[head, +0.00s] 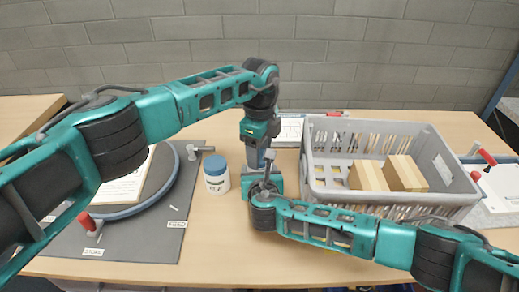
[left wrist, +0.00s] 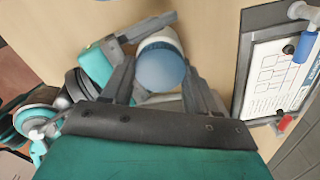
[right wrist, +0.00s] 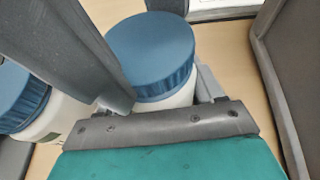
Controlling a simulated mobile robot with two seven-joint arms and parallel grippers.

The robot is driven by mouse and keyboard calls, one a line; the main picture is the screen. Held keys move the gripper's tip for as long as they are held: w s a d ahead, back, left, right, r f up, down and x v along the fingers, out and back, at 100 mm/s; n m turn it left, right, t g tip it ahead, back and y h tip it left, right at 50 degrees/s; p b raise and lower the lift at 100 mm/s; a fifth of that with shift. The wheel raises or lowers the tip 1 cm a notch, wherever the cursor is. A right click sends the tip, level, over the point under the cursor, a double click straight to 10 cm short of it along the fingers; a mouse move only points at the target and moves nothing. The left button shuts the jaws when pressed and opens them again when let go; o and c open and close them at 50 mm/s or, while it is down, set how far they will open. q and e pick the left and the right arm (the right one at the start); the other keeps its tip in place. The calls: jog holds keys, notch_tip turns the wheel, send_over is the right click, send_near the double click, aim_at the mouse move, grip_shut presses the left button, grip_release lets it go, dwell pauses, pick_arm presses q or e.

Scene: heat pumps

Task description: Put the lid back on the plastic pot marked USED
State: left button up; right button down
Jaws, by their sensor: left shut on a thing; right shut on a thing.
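A white plastic pot with a blue lid (right wrist: 150,50) is between my grippers; the lid sits level on its top, and I cannot tell whether it is fully seated. The lid also shows in the left wrist view (left wrist: 162,68). My left gripper (left wrist: 163,88) points down and is shut on the lid. My right gripper (head: 264,186) comes in low from the right and is shut on the pot's body (right wrist: 182,98). In the head view my grippers hide this pot, and its marking is not readable. A second blue-lidded white pot (head: 217,175) stands just left; its label is unclear.
A grey crate (head: 440,140) with wooden blocks (head: 385,175) stands to the right. A framed sheet (head: 290,130) lies behind my grippers. The front table strip is clear.

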pick_arm(q)
jog(key=m, duration=0.8)
jog(key=shift+m, duration=0.3)
jog(key=m, duration=0.5)
jog(key=shift+m, duration=0.3)
jog(key=m, duration=0.4)
jog(key=shift+m, duration=0.3)
jog(key=o, duration=1.2)
jog(key=shift+c, duration=0.2)
